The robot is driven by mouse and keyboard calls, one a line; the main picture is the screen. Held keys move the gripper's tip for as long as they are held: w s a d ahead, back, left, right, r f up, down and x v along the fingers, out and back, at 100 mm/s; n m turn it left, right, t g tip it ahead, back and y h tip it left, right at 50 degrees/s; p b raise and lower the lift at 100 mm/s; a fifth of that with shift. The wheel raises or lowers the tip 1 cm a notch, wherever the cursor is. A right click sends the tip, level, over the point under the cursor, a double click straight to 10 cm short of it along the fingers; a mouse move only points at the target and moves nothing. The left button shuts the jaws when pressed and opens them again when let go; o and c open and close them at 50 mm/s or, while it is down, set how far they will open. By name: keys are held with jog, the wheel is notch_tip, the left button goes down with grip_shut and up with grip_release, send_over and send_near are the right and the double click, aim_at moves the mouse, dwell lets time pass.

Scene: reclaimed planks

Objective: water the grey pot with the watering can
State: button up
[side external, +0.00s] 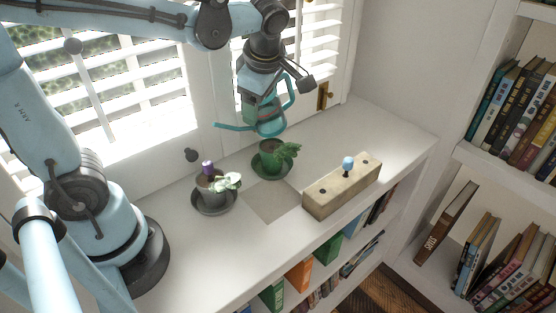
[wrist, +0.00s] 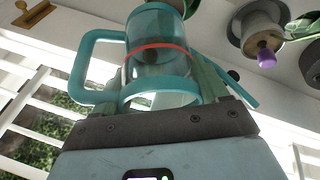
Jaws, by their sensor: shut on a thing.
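The watering can (side external: 270,126) is teal and see-through with a red band; its spout points left in the side view. My gripper (side external: 262,98) is shut on it and holds it in the air above and behind the green pot. In the wrist view the can (wrist: 158,62) fills the space between my fingers, its handle on the left. The grey pot (side external: 204,184) stands on a grey saucer at the left, with a pale-leaved plant and a purple piece in it. The grey pot (wrist: 258,28) also shows upper right in the wrist view. The spout tip is apart from it.
A green pot (side external: 266,160) with a leafy plant stands on a green saucer under the can. A wooden block (side external: 340,192) with a blue knob lies along the front edge. A flat grey square (side external: 272,203) between them is bare. Window shutters (side external: 130,90) stand close behind.

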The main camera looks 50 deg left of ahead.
jog(key=shift+s+f, duration=0.15)
jog(key=shift+s, duration=0.05)
dwell(0.5)
jog(key=shift+s+t, duration=0.6)
jog(key=shift+t, duration=0.1)
dwell(1.0)
jog(key=shift+w+g, duration=0.6)
jog(key=shift+w, duration=0.15)
jog(key=shift+w+r+g, duration=0.7)
jog(key=shift+g, duration=0.2)
jog(key=shift+w+f+m+g, duration=0.1)
jog(key=shift+w+m+g, duration=0.2)
jog(key=shift+w+g, duration=0.5)
jog(key=shift+s, duration=0.15)
